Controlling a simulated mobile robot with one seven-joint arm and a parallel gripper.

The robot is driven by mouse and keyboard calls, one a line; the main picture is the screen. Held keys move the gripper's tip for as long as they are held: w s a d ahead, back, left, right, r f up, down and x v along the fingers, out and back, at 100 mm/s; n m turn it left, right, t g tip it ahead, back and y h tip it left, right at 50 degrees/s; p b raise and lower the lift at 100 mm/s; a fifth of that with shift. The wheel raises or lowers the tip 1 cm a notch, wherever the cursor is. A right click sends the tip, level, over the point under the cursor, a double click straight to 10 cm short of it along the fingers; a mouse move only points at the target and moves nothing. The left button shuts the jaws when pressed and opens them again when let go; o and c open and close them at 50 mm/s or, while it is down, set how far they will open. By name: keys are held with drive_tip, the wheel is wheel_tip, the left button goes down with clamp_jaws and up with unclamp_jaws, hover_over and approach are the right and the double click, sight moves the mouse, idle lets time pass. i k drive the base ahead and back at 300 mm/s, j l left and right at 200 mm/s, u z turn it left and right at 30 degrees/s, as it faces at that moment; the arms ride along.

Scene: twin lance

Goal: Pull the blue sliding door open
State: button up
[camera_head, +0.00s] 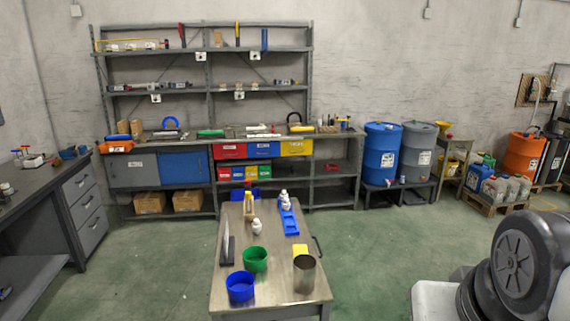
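The blue sliding door (184,166) is on the low cabinet under the shelf's worktop against the back wall. It covers the right half of the cabinet front, beside a grey door panel (133,169) on the left that carries a small label. A dark mark that may be its handle shows near the blue door's upper right, too small to be sure. Part of my arm shows large at the lower right. My gripper is not in view.
A table (279,268) with blue and green containers (240,286), bottles and a metal cup stands in the centre foreground. A grey workbench with drawers (86,199) is at left. Barrels (382,152) stand at right. Green floor is free on both sides of the table.

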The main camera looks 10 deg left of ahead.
sight(177, 167)
drive_tip(key=u, duration=1.15)
drive_tip(key=i+j+u, duration=0.7)
drive_tip(key=u, duration=0.25)
drive_tip(key=i+j+u, duration=0.25)
drive_tip(key=u, duration=0.2)
drive_tip(key=i+j+u, duration=0.2)
drive_tip(key=u, duration=0.2)
drive_tip(key=i+j+z, duration=0.1)
drive_tip(key=i+z, duration=0.15)
drive_tip(key=i, duration=0.15)
drive_tip(key=i+j+z, duration=0.2)
drive_tip(key=i, duration=0.2)
drive_tip(key=i+j+z, duration=0.25)
drive_tip(key=i, duration=0.15)
drive_tip(key=i+l+z, duration=0.2)
drive_tip(key=z, duration=0.25)
drive_tip(key=i+z, duration=0.7)
drive_tip(key=z, duration=0.25)
drive_tip(key=i+l+z, duration=0.2)
drive_tip(key=i, duration=1.35)
drive_tip(key=i+j+z, duration=0.2)
drive_tip(key=i, duration=1.35)
drive_tip(key=i+l, duration=0.15)
drive_tip(key=i, duration=0.25)
drive_tip(key=i+l, duration=0.15)
drive_tip(key=i, duration=0.3)
drive_tip(key=i+l, duration=0.15)
drive_tip(key=i, duration=0.25)
